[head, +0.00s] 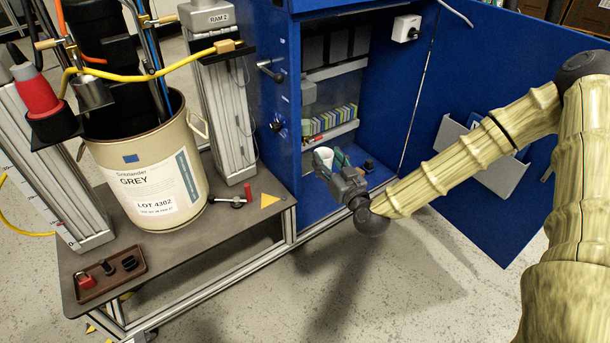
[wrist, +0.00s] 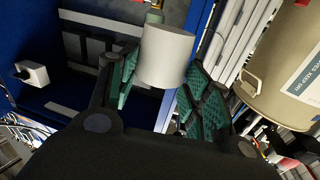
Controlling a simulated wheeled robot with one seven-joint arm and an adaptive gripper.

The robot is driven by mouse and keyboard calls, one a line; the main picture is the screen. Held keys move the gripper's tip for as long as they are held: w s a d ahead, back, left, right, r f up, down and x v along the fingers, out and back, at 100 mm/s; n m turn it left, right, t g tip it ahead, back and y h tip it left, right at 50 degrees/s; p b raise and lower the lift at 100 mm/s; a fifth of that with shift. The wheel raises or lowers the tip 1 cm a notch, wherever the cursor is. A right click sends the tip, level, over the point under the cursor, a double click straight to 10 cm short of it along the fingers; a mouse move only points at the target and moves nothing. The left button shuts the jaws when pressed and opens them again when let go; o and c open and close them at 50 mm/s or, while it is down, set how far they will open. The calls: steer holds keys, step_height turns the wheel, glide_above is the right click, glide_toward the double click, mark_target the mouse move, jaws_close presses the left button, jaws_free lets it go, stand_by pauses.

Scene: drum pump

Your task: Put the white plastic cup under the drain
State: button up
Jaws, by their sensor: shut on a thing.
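The white plastic cup (wrist: 168,57) is between the green-padded fingers of my gripper (wrist: 158,92) in the wrist view. In the head view only a small white part of the cup (head: 325,153) shows, at the tip of my gripper (head: 331,161). My gripper is shut on the cup and holds it in the air in front of the open blue cabinet. I cannot clearly make out a drain. A dark knob-like fitting (head: 278,126) sits on the cabinet's side, left of the cup.
The blue cabinet (head: 267,170) stands open, its door (head: 480,75) swung out behind my arm. Left of it, a GREY drum (head: 150,185) stands on a low bench (head: 230,222). A brown tray (head: 110,270) is at the bench front. The floor (head: 410,290) in front is clear.

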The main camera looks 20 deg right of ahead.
mark_target(315, 139)
steer(key=w+d+f+b, duration=0.1)
steer(key=d+f+b, duration=0.2)
steer(key=f+b, duration=0.95)
steer(key=shift+n+y, duration=0.3)
steer(key=shift+y, duration=0.1)
steer(key=w+a+b, duration=0.1)
steer(key=w+b, duration=0.2)
steer(key=w, duration=0.3)
steer(key=w+a+b, duration=0.1)
steer(key=w+b, duration=0.2)
steer(key=w, duration=0.3)
steer(key=w+a+b, duration=0.1)
steer(key=w+b, duration=0.2)
steer(key=w, duration=0.3)
steer(key=shift+a+f, duration=0.15)
steer(key=shift+f, duration=0.5)
steer(key=shift+a+r, duration=0.1)
steer(key=o, duration=0.6)
